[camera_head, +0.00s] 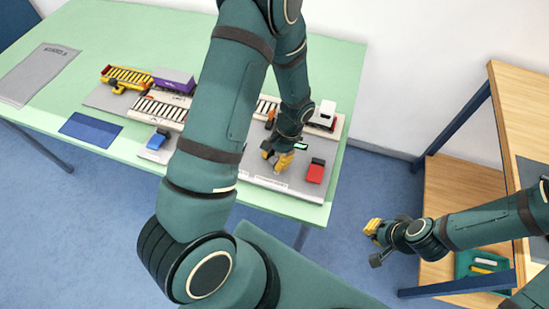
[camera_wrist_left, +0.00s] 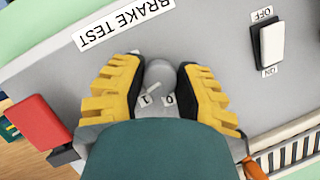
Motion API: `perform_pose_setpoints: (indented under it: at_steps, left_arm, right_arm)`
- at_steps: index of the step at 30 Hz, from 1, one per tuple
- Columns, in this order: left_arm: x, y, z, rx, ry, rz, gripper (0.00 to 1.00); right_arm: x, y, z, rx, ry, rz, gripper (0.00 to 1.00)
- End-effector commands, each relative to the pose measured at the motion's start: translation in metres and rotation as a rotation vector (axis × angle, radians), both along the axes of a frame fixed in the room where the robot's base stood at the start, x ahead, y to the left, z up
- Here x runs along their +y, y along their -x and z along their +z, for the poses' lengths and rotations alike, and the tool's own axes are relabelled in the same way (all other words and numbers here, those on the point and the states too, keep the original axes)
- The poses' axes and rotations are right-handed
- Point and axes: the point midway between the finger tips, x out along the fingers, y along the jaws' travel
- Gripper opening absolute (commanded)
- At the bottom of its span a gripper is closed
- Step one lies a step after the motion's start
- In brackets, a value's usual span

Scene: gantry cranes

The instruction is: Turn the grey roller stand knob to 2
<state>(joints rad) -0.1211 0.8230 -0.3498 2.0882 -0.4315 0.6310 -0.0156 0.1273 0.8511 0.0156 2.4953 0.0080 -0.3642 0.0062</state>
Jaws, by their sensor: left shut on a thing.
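The grey knob (camera_wrist_left: 158,73) sits on the grey roller stand panel (camera_wrist_left: 215,30), between my left gripper's yellow fingers (camera_wrist_left: 157,82) in the left wrist view. The fingers are closed on its two sides. A white pointer mark on the knob's lower side points roughly toward a "1" label, with a "0" label beside it. A "2" label is not visible; my gripper hides part of the dial. In the head view my left gripper (camera_head: 280,160) is down at the panel, and the knob is hidden there. My right gripper (camera_head: 373,228) hangs away from the green table; its finger opening is unclear.
A red lever (camera_wrist_left: 35,122) and a white ON/OFF rocker switch (camera_wrist_left: 271,41) flank the knob, near a "BRAKE TEST" label (camera_wrist_left: 125,22). Model cranes, including a yellow one (camera_head: 127,78), and a purple container (camera_head: 174,79) stand farther left. A wooden shelf (camera_head: 465,190) is right.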

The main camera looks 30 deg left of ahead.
Motion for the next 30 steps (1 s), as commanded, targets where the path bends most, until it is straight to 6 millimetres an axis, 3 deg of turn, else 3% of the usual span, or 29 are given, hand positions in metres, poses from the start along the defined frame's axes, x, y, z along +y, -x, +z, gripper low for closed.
perform_pose_setpoints:
  at_steps: [15,30]
  left_arm:
    - [-0.0009,0.0016,-0.0014,0.003,0.002,-0.343,0.0]
    - [-0.0003,0.0017,-0.0011,0.003,0.001,-0.409,0.0]
  right_arm:
    - [0.0003,0.0017,-0.0048,0.004,0.0,0.003,0.0]
    - [0.0004,0.0021,-0.0056,0.005,-0.001,0.004,0.0]
